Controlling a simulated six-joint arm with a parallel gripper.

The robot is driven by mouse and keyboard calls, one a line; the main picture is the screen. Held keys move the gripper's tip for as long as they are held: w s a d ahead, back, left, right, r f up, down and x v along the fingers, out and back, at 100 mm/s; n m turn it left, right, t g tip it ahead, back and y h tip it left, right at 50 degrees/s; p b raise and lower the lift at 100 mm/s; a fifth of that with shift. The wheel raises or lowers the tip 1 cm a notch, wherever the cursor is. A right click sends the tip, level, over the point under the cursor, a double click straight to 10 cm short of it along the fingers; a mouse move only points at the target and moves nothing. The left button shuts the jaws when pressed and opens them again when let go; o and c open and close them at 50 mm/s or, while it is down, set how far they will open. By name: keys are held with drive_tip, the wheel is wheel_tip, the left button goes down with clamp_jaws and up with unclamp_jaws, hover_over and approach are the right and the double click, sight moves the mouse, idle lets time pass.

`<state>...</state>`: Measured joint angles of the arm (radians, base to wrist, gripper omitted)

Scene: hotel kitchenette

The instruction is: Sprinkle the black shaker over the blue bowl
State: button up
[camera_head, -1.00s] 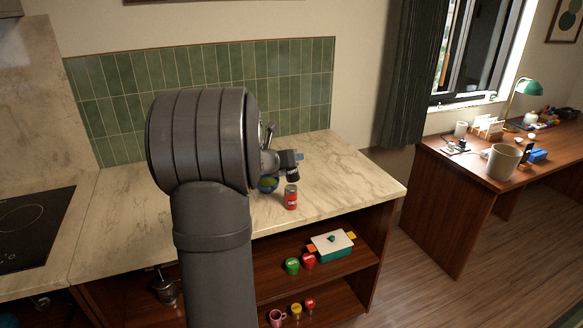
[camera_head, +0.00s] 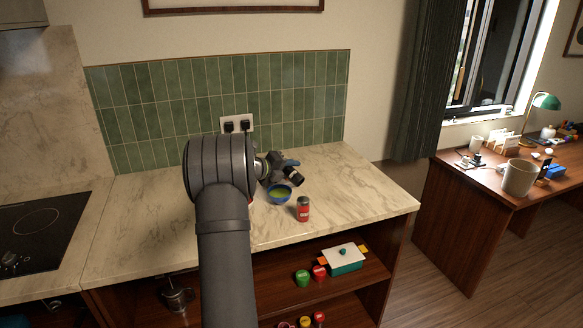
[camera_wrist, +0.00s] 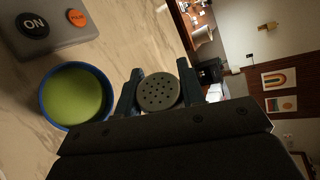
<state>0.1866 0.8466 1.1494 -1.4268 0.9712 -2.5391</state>
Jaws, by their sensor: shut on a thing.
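The blue bowl (camera_head: 279,199) stands on the marble counter, with yellow-green contents. It also shows at the left of the wrist view (camera_wrist: 46,98). My gripper (camera_head: 284,170) is above the bowl's back right side, shut on the black shaker (camera_head: 297,177). The shaker is tilted, clear of the counter and apart from the bowl. In the wrist view its round perforated top (camera_wrist: 158,92) sits between my two fingers (camera_wrist: 158,84). I cannot see any grains falling.
A red can (camera_head: 303,210) stands right of the bowl, near the counter's front. A grey appliance (camera_wrist: 70,35) with ON and PULSE buttons is beside the bowl in the wrist view. Wall sockets (camera_head: 237,124) are behind. The counter (camera_head: 365,195) is clear at the right.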

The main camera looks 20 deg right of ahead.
sight(286, 194)
drive_tip(key=shift+w+a+f+n+g+h, duration=0.15)
drive_tip(key=shift+f+n+g+h, duration=0.1)
drive_tip(key=shift+f+n, duration=0.2)
drive_tip(key=shift+w+a+f+n+g+h, duration=0.15)
drive_tip(key=shift+f+n+g+h, duration=0.15)
drive_tip(key=shift+n, duration=0.25)
drive_tip(key=f+n+h, duration=0.1)
drive_tip(key=f+n+g, duration=0.1)
drive_tip(key=f+n, duration=0.1)
drive_tip(key=shift+w+a+f+n+h, duration=0.1)
drive_tip(key=shift+w+f+n+h, duration=0.05)
drive_tip(key=shift+w+n+h, duration=0.2)
drive_tip(key=shift+f, duration=0.1)
drive_tip(key=shift+f, duration=0.55)
